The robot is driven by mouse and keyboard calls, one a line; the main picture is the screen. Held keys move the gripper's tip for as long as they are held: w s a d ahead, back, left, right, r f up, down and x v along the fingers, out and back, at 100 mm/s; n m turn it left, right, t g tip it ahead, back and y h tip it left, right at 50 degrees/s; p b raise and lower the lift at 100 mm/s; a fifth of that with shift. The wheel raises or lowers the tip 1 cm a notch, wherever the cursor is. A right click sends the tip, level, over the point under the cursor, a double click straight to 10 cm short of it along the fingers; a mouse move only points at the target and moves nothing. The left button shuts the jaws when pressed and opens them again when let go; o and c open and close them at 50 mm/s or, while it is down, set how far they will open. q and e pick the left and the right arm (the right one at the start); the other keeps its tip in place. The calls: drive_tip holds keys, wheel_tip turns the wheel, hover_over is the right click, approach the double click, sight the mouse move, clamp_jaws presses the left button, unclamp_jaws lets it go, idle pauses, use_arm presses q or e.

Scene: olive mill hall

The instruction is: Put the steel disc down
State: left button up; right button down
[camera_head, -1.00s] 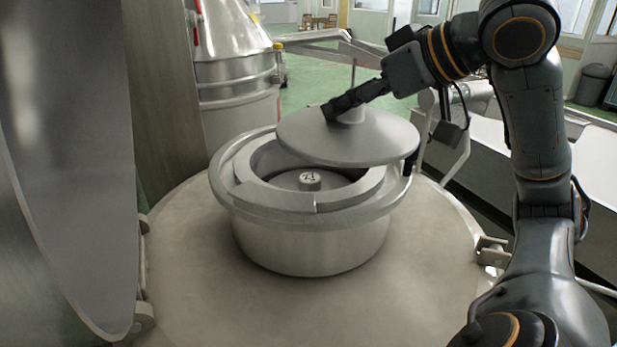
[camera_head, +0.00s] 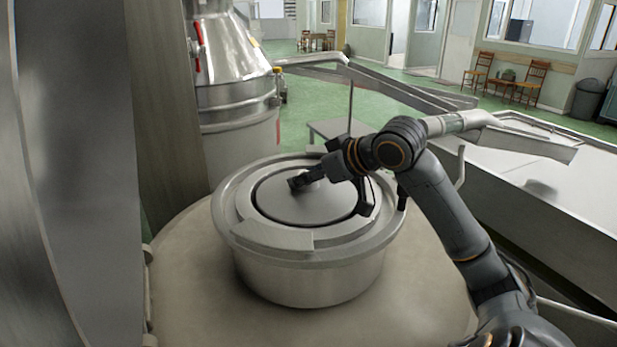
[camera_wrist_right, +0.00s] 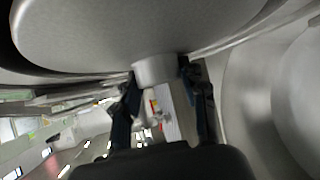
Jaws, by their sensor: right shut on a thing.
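The steel disc (camera_head: 320,204) is round, flat and grey. It lies level within the round opening of the steel pot (camera_head: 310,275), inside the pot's thick inner ring. I cannot tell whether it rests on anything below. My right gripper (camera_head: 307,180) is shut on the knob on top of the disc, and its fingers hide most of the knob in the head view. In the right wrist view the disc (camera_wrist_right: 130,30) fills the top, and its short knob (camera_wrist_right: 155,70) sits between the gripper's two fingers (camera_wrist_right: 160,95). My left gripper is not in view.
The pot stands on a broad round tan platform (camera_head: 200,290). A large metal wall (camera_head: 80,150) closes off the left. A steel vessel (camera_head: 235,90) stands behind. A long steel trough (camera_head: 540,200) runs along the right. The platform in front of the pot is clear.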

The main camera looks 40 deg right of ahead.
drive_tip(key=shift+f, duration=0.45)
drive_tip(key=shift+s, duration=0.1)
drive_tip(key=shift+f+b, duration=0.35)
drive_tip(key=shift+f, duration=0.2)
drive_tip(key=c, duration=0.7)
unclamp_jaws()
drive_tip(key=shift+c, duration=0.2)
drive_tip(key=shift+r, duration=0.1)
